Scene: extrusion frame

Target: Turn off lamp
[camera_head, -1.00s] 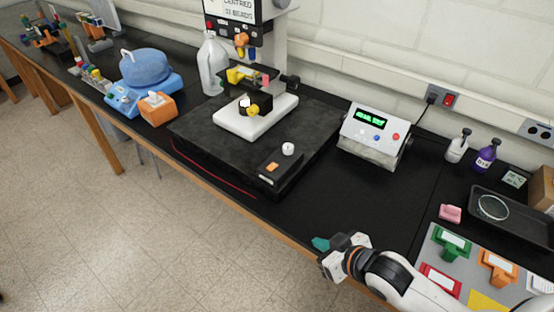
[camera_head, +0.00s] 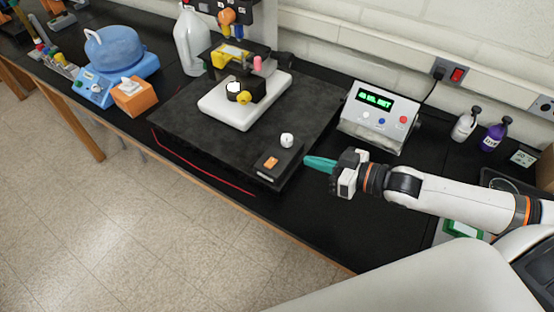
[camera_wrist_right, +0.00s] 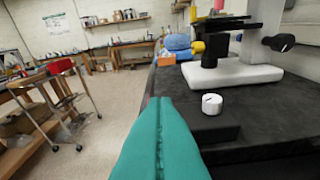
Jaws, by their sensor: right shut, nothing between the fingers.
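The microscope (camera_head: 240,105) stands on a dark slab, with a bright white lamp spot (camera_head: 234,88) low on its body. A small black box at the slab's front right corner carries a white knob (camera_head: 287,140) and an orange switch (camera_head: 271,161). My right gripper (camera_head: 306,162), with teal fingers, is shut and empty just right of this box, its tips pointing at it with a small gap. In the right wrist view the shut fingers (camera_wrist_right: 160,112) fill the lower middle; the white knob (camera_wrist_right: 212,103) is ahead to their right. The orange switch is not visible there. My left gripper is not in view.
A grey control box (camera_head: 380,115) with a green display stands behind my right gripper. A clear jug (camera_head: 193,42), an orange tissue box (camera_head: 135,97) and a blue covered device (camera_head: 115,52) lie to the left. The bench's front right is mostly clear.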

